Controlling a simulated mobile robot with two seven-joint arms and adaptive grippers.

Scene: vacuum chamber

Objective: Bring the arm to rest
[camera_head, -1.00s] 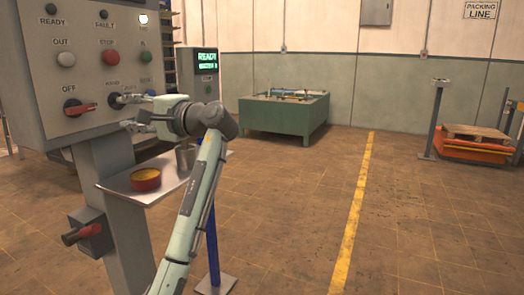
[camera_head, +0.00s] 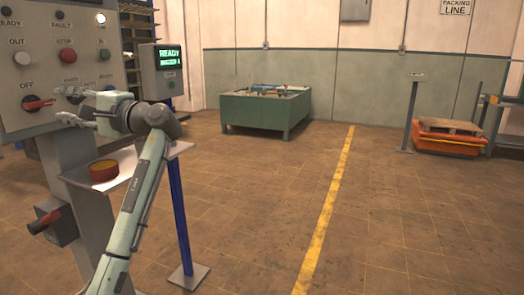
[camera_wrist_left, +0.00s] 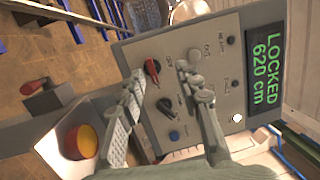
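My left arm comes up from the lower edge of the head view. Its gripper (camera_head: 66,105) is at the front of the grey control panel (camera_head: 30,75), near the selector knobs. In the left wrist view the two fingers (camera_wrist_left: 168,82) stand apart with nothing between them. The panel (camera_wrist_left: 215,80) is behind them, with a red-handled knob (camera_wrist_left: 152,70), a black knob (camera_wrist_left: 165,105) and a blue button (camera_wrist_left: 173,135). I cannot tell whether a fingertip touches the panel. My right gripper is not in view.
A red tub with yellow contents (camera_head: 104,170) sits on the shelf (camera_head: 120,190) below my gripper. A screen (camera_head: 169,56) reads READY; the panel display (camera_wrist_left: 265,75) reads LOCKED 620 cm. A green table (camera_head: 265,110) stands behind. The floor (camera_head: 250,210) right of my arm is clear.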

